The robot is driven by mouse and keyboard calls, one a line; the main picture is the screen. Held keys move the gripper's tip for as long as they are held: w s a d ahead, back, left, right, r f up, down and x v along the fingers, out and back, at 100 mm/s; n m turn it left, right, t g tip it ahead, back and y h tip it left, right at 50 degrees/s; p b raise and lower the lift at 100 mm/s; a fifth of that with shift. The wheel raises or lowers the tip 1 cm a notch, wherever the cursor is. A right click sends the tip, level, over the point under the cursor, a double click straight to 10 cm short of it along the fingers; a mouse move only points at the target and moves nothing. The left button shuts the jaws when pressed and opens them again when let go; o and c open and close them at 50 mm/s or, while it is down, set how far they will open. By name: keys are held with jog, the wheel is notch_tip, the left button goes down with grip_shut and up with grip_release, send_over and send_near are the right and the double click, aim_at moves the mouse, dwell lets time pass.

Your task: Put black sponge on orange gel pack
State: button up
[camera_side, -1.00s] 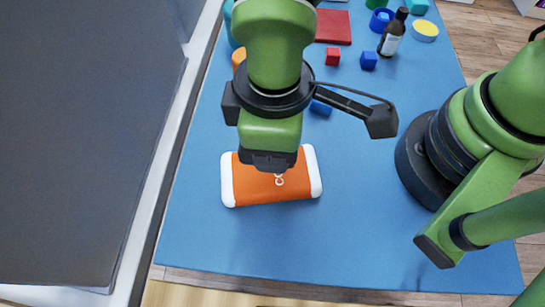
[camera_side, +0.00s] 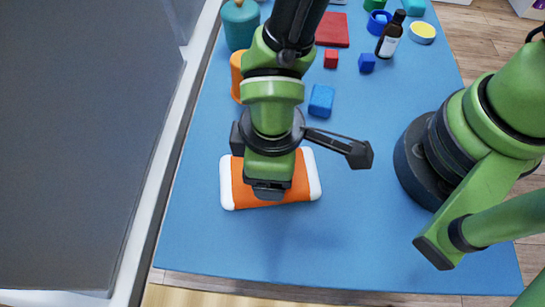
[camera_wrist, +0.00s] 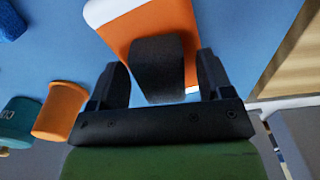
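The orange gel pack (camera_side: 298,183), with white ends, lies flat on the blue table. It also shows in the wrist view (camera_wrist: 120,28). The black sponge (camera_wrist: 158,70) shows in the wrist view over the pack, between my fingers; it appears to rest on it, though contact is hard to judge. My gripper (camera_wrist: 162,78) is open around the sponge, with a clear gap at the right finger and a narrow one at the left. In the side view my gripper (camera_side: 268,191) is over the pack and hides the sponge.
A blue block (camera_side: 321,101), an orange container (camera_side: 237,78) and a teal container (camera_side: 240,24) stand behind the pack. Small red (camera_side: 331,58) and blue (camera_side: 367,63) cubes and a dark bottle (camera_side: 390,37) are farther back. The table's front is clear.

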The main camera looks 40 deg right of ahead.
notch_tip(320, 180, up, 12)
jog(key=w+d+r+m+t+y, duration=0.25)
jog(key=d+r+m, duration=0.35)
jog(key=d+r, duration=0.4)
jog(key=s+d+r+m+t, duration=0.2)
jog(key=d+r+m, duration=0.1)
jog(key=d, duration=0.2)
jog(key=s+d+r+m+t, duration=0.2)
jog(key=s+d+m, duration=0.1)
jog(key=d, duration=0.3)
jog(key=shift+d+r+m+t, duration=0.15)
jog(key=shift+r+m+t, duration=0.25)
jog(key=shift+m, duration=0.1)
